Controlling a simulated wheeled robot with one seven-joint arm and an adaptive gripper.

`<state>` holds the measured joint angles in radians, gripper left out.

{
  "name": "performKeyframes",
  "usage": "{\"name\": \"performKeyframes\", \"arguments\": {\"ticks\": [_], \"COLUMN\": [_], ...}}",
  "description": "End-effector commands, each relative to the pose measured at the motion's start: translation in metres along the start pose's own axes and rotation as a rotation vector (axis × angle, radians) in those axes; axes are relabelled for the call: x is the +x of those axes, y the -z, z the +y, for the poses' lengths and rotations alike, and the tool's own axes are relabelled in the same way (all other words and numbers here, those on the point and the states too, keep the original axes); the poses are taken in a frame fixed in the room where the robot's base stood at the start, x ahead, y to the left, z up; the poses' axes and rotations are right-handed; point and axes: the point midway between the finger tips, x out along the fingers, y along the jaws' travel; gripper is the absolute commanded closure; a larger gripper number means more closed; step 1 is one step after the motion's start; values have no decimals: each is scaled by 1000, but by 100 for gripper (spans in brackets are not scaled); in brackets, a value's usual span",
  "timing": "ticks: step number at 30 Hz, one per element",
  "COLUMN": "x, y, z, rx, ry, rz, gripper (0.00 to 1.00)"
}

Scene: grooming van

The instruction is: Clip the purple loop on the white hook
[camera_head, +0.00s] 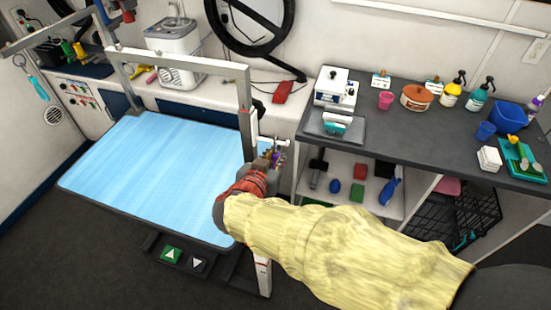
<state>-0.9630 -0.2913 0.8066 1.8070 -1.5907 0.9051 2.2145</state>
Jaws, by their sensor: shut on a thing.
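My gripper (271,160) is at the right post of the grooming arm, beyond the yellow-sleeved arm that is mine. It is small and partly hidden by my wrist. A bit of purple, the purple loop (277,158), shows at the fingertips, and my gripper is shut on it. The white hook (284,142) sticks out to the right near the post, just above the fingertips. I cannot tell whether the loop touches the hook.
The grey post frame (245,100) stands over the blue grooming table (150,170). A dark counter (430,145) with bottles, tubs and a white device is at the right, above open shelves. A red item (283,92) lies behind the post. Pedals (171,255) sit below the table.

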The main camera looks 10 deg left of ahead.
Motion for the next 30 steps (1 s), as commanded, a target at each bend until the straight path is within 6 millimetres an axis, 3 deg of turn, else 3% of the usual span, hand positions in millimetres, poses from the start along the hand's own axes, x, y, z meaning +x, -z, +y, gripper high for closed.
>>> {"name": "performKeyframes", "arguments": {"ticks": [8, 9, 20, 30], "x": [0, 0, 0, -2], "y": [0, 0, 0, 0], "z": [0, 0, 0, 0], "rx": [0, 0, 0, 0], "ry": [0, 0, 0, 1], "rz": [0, 0, 0, 1], "gripper": [100, 85, 64, 64]}}
